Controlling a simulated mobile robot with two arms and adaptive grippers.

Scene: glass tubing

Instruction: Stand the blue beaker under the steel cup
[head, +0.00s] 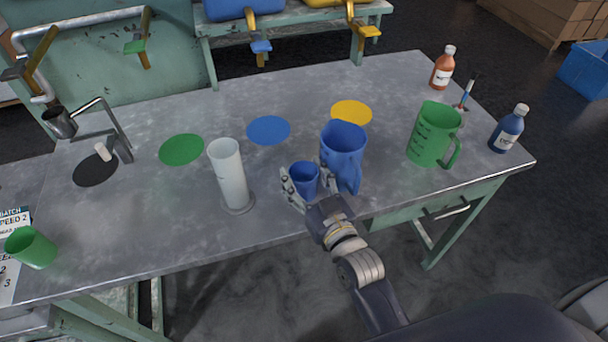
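The small blue beaker (304,176) is near the table's front edge, between the two fingers of my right gripper (306,183). One finger is on each side of it, very close to its wall. I cannot tell whether they press on it or whether its base rests on the table. The steel cup (60,122) is at the far left, tilted, on a bent metal stand (118,138). A black disc (95,170) lies on the table below and right of the cup. My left gripper is not in view.
A larger blue jug (343,143) stands just right of the beaker. A tall white cylinder (229,175) stands left of the beaker. A green beaker (31,248) sits front left, and a green jug (433,135) right. Flat green (181,149) and blue (268,130) discs lie behind.

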